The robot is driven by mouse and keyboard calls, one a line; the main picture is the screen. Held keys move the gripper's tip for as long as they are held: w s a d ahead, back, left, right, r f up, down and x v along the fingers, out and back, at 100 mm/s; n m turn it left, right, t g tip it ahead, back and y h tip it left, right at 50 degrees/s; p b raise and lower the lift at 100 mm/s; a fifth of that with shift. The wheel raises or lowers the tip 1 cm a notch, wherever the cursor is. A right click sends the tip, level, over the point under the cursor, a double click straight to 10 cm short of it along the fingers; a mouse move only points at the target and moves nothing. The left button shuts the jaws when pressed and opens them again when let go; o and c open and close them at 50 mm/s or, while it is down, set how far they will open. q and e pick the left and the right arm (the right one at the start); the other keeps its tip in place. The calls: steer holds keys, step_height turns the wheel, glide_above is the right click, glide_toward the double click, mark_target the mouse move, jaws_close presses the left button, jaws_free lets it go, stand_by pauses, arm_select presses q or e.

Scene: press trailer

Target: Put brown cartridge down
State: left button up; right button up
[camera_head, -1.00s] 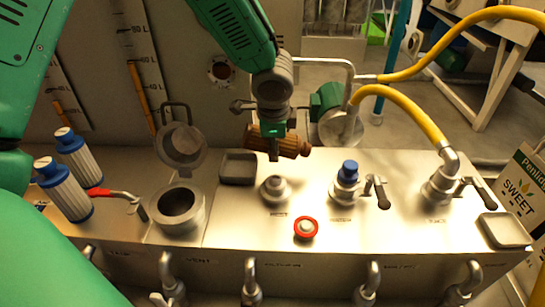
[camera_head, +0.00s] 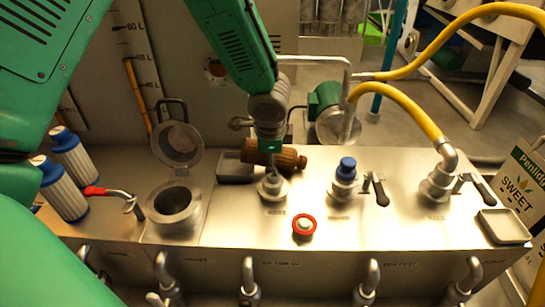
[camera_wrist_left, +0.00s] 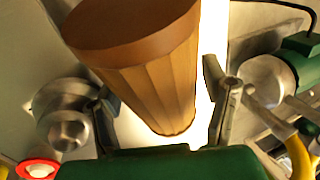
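The brown cartridge (camera_head: 290,159) lies on its side, low at the back edge of the steel counter (camera_head: 240,226), its left end by a small grey tray (camera_head: 229,172). Whether it touches the counter or tray is hard to tell. My left gripper (camera_head: 270,166) points down at its middle. In the left wrist view, the ribbed brown cartridge (camera_wrist_left: 150,65) lies between the fingers of my left gripper (camera_wrist_left: 163,95). A bright gap shows between the cartridge and the right finger, so the fingers look open around it. My right gripper is not in view.
A steel fitting (camera_head: 273,188) stands just in front of the cartridge. A red-ringed button (camera_head: 304,225), a blue-capped fitting (camera_head: 346,175) and an open-lidded pot (camera_head: 174,207) are nearby. Two blue-white filters (camera_head: 60,190) stand left. A yellow hose (camera_head: 405,105) arches right.

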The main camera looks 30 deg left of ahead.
arm_select(q)
steer(key=shift+r, duration=0.15)
steer(key=shift+r, duration=0.3)
steer(key=p+v, duration=0.1)
steer(key=v, duration=1.2)
steer(key=shift+s+d, duration=0.2)
steer(key=shift+d, duration=0.1)
